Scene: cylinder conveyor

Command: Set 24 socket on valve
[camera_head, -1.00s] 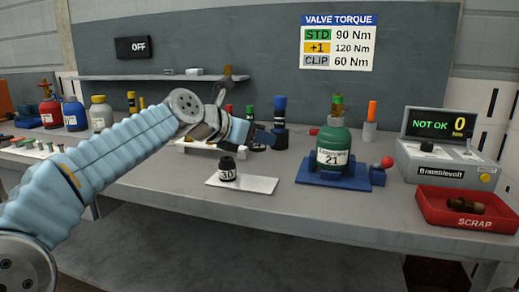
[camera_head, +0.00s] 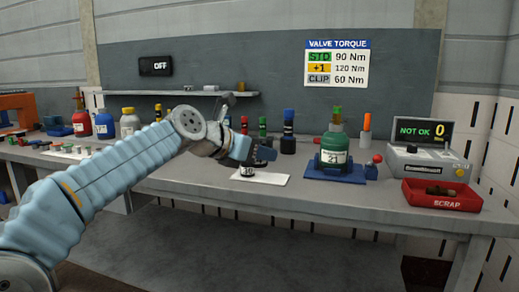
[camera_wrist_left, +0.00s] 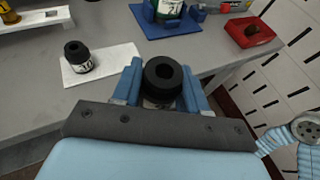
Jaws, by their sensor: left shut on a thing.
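My left gripper (camera_head: 262,153) is shut on a black socket (camera_wrist_left: 163,72), held upright between the blue fingers in the left wrist view; its label is mostly hidden. In the head view the gripper is just above and behind the white mat (camera_head: 275,180). Another black socket (camera_head: 247,172), apparently marked 30, stands on that mat; it also shows in the wrist view (camera_wrist_left: 78,59). A green cylinder (camera_head: 333,145) labelled 21, with the valve (camera_head: 337,114) on top, stands on a blue base (camera_head: 345,178), right of the gripper. My right gripper is not in view.
A red scrap tray (camera_head: 418,199) holds a brown part. A grey tester (camera_head: 420,166) reads NOT OK, 0 Nm. A red knob (camera_head: 377,158) is beside the blue base.

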